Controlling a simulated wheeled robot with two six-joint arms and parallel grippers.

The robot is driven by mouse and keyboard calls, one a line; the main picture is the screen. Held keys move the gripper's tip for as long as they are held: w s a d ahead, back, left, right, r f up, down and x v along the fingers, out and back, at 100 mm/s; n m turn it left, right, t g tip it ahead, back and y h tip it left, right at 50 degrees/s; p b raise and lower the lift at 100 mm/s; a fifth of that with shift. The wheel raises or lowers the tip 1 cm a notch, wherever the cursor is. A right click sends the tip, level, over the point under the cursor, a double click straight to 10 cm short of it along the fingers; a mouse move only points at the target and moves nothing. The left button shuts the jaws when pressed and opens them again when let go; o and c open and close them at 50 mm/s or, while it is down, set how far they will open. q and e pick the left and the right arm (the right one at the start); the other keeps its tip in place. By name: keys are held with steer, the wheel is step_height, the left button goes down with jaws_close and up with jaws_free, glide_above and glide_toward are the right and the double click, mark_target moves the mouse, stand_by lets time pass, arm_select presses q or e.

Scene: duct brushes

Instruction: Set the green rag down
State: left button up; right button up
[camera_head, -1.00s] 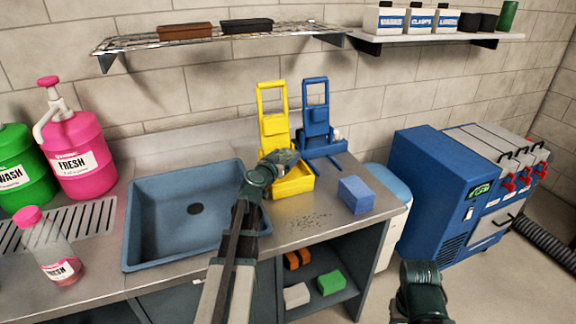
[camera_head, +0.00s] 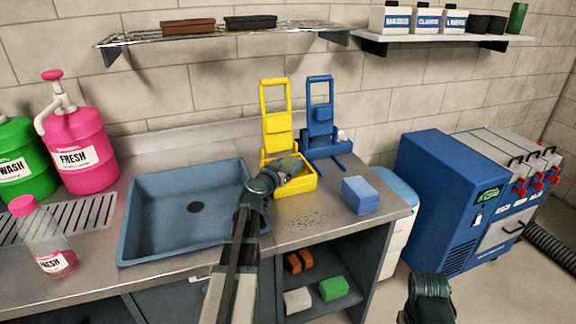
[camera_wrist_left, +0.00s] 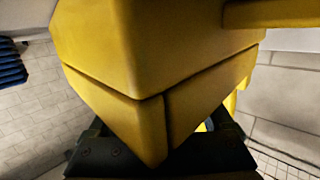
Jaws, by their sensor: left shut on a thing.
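A green folded block (camera_head: 334,288), perhaps the green rag, lies on the lower shelf under the counter, well away from my left gripper. My left gripper (camera_head: 289,168) is over the yellow tray of a yellow stand (camera_head: 278,122) beside the sink. In the left wrist view, a large yellow body (camera_wrist_left: 150,60) fills the middle and comes down between my dark jaws. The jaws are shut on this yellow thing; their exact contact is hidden. My right gripper is not in view; only a dark green part of my right arm shows at the bottom.
A blue stand (camera_head: 321,115) stands right beside the yellow one. A blue block (camera_head: 360,195) sits on the counter's right end. The sink (camera_head: 184,230) is left of my arm. Speckled dirt marks the counter front.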

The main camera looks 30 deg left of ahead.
arm_select(q)
steer(key=o, duration=1.1)
steer(key=shift+d+f, duration=0.1)
steer(key=shift+d, duration=0.05)
steer(key=shift+r+p, duration=0.35)
steer(key=shift+p, duration=0.1)
steer(key=shift+r+p, duration=0.5)
steer(key=shift+r, duration=0.05)
steer(key=s, duration=0.8)
steer(key=s+r+p, duration=0.1)
steer(key=s, duration=0.2)
steer(key=shift+s+d+r, duration=0.1)
steer(key=shift+s+d, duration=0.25)
steer(key=shift+s, duration=0.05)
